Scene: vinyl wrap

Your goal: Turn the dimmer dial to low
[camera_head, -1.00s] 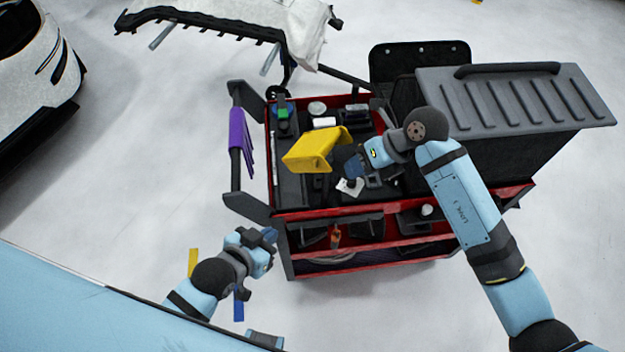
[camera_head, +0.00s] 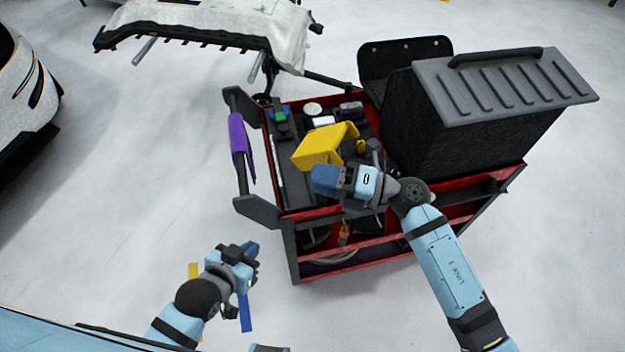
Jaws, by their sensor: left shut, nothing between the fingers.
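I cannot make out a dimmer dial in the head view. My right gripper (camera_head: 326,180) is over the near part of the red tool cart (camera_head: 398,240), just in front of a yellow bin-like piece (camera_head: 318,148). Its blue fingertips point left, and I cannot tell whether they hold anything; the gripper and arm hide part of the cart's top tray. My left gripper (camera_head: 251,249) is shut and empty, low in front of the cart's near left corner and apart from it.
A black box with a ribbed grey lid (camera_head: 515,85) stands on the cart's right side. A purple cloth (camera_head: 238,135) hangs on the left handle. A white bumper on a stand (camera_head: 225,22) is behind. A white car (camera_head: 22,90) is at far left. Pale floor is clear at left.

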